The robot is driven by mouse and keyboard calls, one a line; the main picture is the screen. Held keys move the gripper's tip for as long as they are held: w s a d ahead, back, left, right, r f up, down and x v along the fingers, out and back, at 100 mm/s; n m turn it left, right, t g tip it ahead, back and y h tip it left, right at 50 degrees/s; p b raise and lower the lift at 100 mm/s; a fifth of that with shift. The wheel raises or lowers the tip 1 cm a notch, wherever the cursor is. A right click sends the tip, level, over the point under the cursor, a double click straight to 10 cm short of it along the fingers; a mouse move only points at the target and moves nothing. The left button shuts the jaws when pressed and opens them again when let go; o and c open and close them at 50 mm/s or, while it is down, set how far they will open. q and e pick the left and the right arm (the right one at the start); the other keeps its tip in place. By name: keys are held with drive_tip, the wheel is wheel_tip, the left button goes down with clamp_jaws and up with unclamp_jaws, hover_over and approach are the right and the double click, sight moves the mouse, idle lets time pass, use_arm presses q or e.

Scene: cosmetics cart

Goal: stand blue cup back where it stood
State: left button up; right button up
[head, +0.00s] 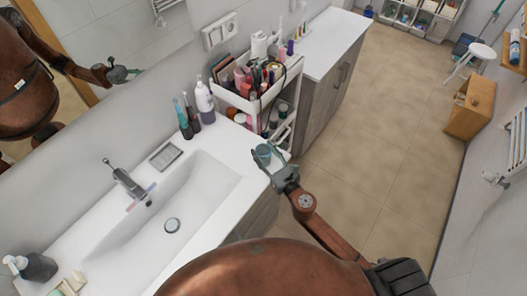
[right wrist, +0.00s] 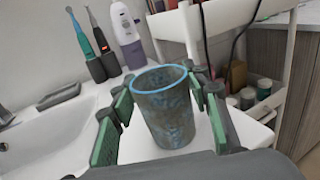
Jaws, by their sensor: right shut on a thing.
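The blue cup (right wrist: 166,112), with a mottled grey-blue side and a lighter blue rim, is upright between the green-padded fingers of my right gripper (right wrist: 163,105). The gripper is shut on it. In the head view the cup (head: 264,151) shows small at the right end of the white washbasin counter (head: 222,150), with my right gripper (head: 270,160) around it. I cannot tell whether its base touches the counter. My left gripper is not in view; the arm at the upper left appears to be a mirror reflection.
Toothbrushes in dark holders (head: 188,120) and a white-purple bottle (head: 205,103) stand at the counter's back. A white cart (head: 238,101) full of cosmetics stands just beyond the counter end. The basin (head: 165,215) and tap (head: 130,184) are to the left. The counter beside the cup is clear.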

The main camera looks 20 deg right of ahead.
drive_tip(key=o, duration=1.3)
drive_tip(key=shift+f, duration=0.1)
drive_tip(key=shift+o, duration=0.2)
drive_tip(key=shift+r, duration=0.25)
drive_tip(key=b+v, duration=0.2)
drive_tip(key=v, duration=1)
